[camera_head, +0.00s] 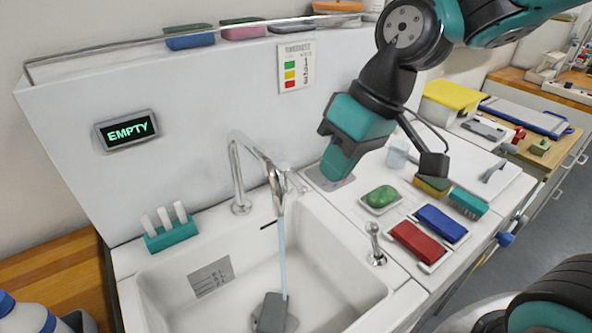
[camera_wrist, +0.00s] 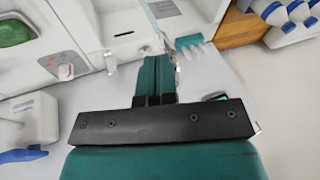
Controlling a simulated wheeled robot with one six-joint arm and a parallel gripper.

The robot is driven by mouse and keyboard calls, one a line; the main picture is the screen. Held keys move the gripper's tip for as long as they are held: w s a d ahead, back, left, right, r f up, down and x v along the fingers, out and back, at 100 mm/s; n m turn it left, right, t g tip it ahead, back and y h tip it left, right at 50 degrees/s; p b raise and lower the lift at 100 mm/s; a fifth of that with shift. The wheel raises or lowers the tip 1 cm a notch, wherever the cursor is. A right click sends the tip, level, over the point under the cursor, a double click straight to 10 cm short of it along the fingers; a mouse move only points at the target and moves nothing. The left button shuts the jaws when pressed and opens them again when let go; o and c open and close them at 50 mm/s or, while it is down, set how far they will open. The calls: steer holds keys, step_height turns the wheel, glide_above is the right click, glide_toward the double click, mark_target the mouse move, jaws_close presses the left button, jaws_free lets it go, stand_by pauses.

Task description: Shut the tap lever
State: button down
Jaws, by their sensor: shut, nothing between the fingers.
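The chrome tap (camera_head: 236,178) stands at the back of the white sink, its arched neck reaching forward over the basin. A thin pale-blue stream (camera_head: 283,255) runs down from the spout. A small chrome piece (camera_head: 295,181) stands right of the tap, beside a plate with red and blue marks (camera_wrist: 65,70); it also shows in the wrist view (camera_wrist: 110,63). It looks like the lever, though its shape is unclear. My gripper (camera_head: 336,176) is shut and empty above the counter, right of that piece. In the wrist view, its closed fingers (camera_wrist: 155,72) hide part of the tap.
A dark grey block (camera_head: 271,312) lies in the sink. A short chrome knob (camera_head: 375,240) stands at its right rim. Green soap (camera_head: 381,196) and red and blue brushes (camera_head: 416,241) lie on the right counter. The wall display (camera_head: 126,130) reads EMPTY.

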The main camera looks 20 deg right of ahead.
steer(key=w+d+f+m+t, duration=0.1)
steer(key=w+d+f, duration=0.3)
steer(key=w, duration=0.5)
steer(key=w+d+f+m+t, duration=0.1)
steer(key=w+d+f+m, duration=0.15)
steer(key=w+d, duration=0.5)
steer(key=p, duration=0.2)
glide_toward(293, 178)
step_height(293, 178, down, 3)
steer(key=d, duration=0.3)
steer(key=shift+n, duration=0.35)
steer(key=shift+a+f+p, duration=0.35)
steer(key=shift+a+f, duration=0.45)
steer(key=shift+a, duration=0.15)
steer(key=shift+a+f+p, duration=0.35)
steer(key=shift+a+f, duration=0.45)
steer(key=shift+a, duration=0.2)
